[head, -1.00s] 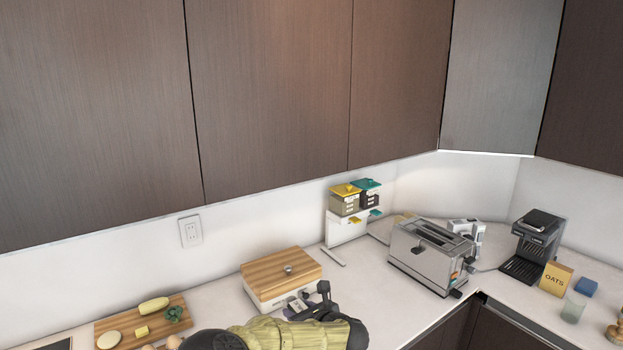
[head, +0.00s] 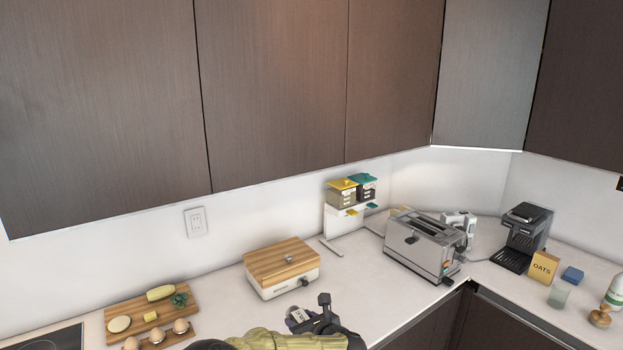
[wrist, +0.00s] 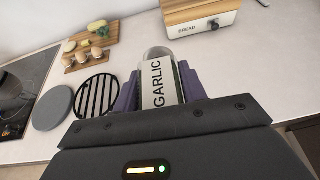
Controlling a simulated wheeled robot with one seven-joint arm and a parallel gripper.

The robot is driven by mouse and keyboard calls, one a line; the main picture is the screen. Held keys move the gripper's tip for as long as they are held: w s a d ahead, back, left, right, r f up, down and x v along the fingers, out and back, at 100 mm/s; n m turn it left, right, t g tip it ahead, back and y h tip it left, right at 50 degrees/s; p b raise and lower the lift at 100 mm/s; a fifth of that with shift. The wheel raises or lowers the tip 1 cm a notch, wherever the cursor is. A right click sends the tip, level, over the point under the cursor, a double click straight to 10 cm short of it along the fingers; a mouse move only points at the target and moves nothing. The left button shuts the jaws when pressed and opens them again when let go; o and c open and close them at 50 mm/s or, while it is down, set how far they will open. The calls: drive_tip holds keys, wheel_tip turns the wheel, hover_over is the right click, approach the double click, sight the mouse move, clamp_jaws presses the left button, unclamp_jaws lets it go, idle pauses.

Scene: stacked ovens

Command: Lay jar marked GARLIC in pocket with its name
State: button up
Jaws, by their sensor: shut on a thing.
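The jar marked GARLIC (wrist: 158,84) is held between the purple fingers of my gripper (wrist: 158,92) in the wrist view. It is a clear jar with a white label, and its lettering runs along its length. In the head view my gripper (head: 312,320) is low in the picture, over the counter in front of the bread box, and the jar (head: 297,315) shows at its left side. I cannot make out a pocket with the name GARLIC in either view.
A wood-lidded bread box (head: 282,275) stands behind my gripper. A toaster (head: 425,245) is to the right, and a small rack with yellow and teal boxes (head: 350,190) is at the wall. A board with eggs (head: 152,310) is left.

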drive_tip(key=s+d+f+m+t+h, duration=0.1)
drive_tip(key=s+d+f+m+h, duration=0.25)
drive_tip(key=s+d+f, duration=0.45)
drive_tip(key=s+d+f+m+t+h, duration=0.1)
drive_tip(key=s+d+f+m+h, duration=0.3)
drive_tip(key=d+f, duration=0.75)
wheel_tip(320, 180, down, 11)
drive_tip(key=s+a+n+b, duration=0.1)
drive_tip(key=b, duration=0.8)
drive_tip(key=shift+a, duration=0.35)
drive_tip(key=shift+r, duration=0.1)
drive_tip(key=shift+a, duration=0.15)
